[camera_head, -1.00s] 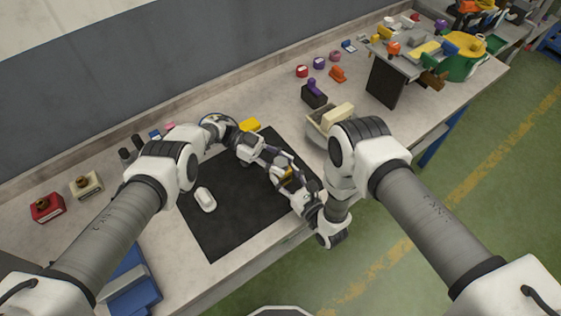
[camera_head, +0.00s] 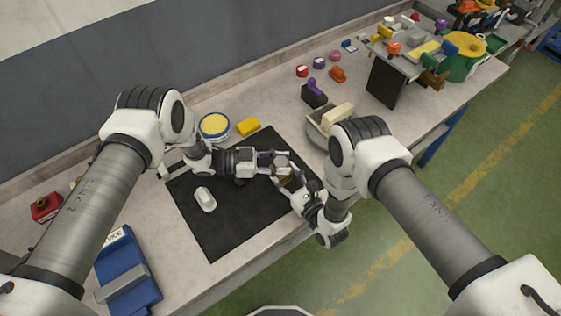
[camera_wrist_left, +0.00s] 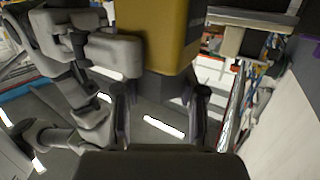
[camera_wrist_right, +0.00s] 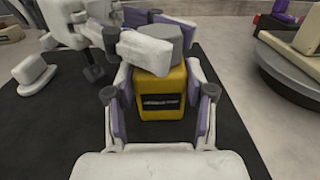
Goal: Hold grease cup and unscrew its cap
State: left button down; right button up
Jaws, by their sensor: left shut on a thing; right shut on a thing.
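The grease cup has a yellow body (camera_wrist_right: 160,98) with a dark label and a grey cap (camera_wrist_right: 172,38) on top. My right gripper (camera_wrist_right: 158,110) is shut on the yellow body above the black mat, as its purple-padded fingers show. In the head view, the small yellow cup (camera_head: 285,174) is mostly hidden by the fingers. My left gripper (camera_head: 272,161) comes in from the left and is shut on the cap. The left wrist view shows the cap (camera_wrist_left: 165,86) between its fingers and the yellow body (camera_wrist_left: 165,32) beyond. I see no clear gap between cap and body.
The black mat (camera_head: 225,215) carries a white rounded object (camera_head: 204,199). A yellow-topped round container (camera_head: 214,125) and a yellow block (camera_head: 248,127) are behind it. A grey round base with a cream part (camera_head: 331,118) stands right.

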pick_arm(q)
jog(key=n+t, duration=0.2)
jog(key=n+t+y, duration=0.1)
jog(key=n+t, duration=0.1)
jog(key=t, duration=0.1)
jog(key=shift+s+d+t+y, duration=0.15)
jog(key=shift+s+t+y, duration=0.05)
jog(key=shift+t+y, duration=0.1)
jog(key=shift+w+n+t+y, duration=0.1)
jog(key=shift+n+t+y, duration=0.3)
jog(key=shift+n+t, duration=0.45)
jog(key=shift+c, duration=2.4)
grip_release()
jog(key=shift+r, duration=2)
jog(key=shift+w, duration=0.1)
